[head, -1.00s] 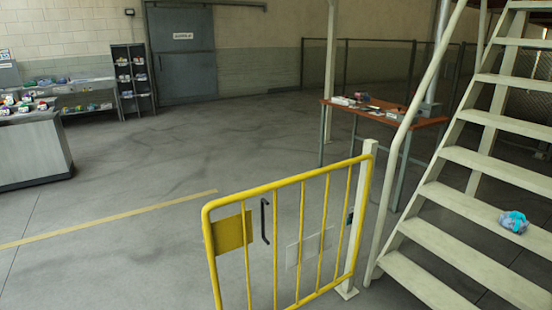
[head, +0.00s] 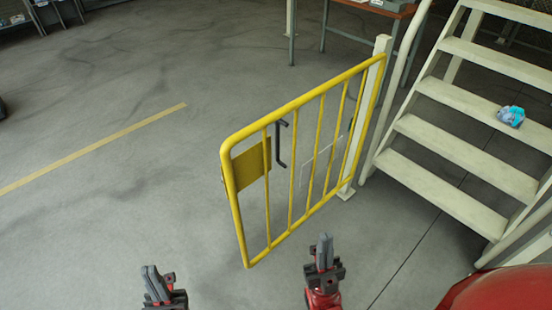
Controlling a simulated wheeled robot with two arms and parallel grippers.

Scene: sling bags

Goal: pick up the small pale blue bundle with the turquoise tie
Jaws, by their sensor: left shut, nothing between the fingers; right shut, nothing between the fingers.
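The small pale blue bundle with the turquoise tie (head: 511,116) lies on a step of the pale staircase (head: 470,103) at the right of the head view. My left gripper (head: 152,272) is at the bottom edge, left of the middle, shut and empty. My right gripper (head: 323,242) is to its right, low in the view, shut and empty. Both grippers are well apart from the bundle, which lies farther off, up and to the right.
A yellow barred gate (head: 300,160) with a black handle (head: 281,145) stands before my grippers, beside a white post (head: 376,100) at the foot of the stairs. An orange-topped table (head: 385,8) is behind.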

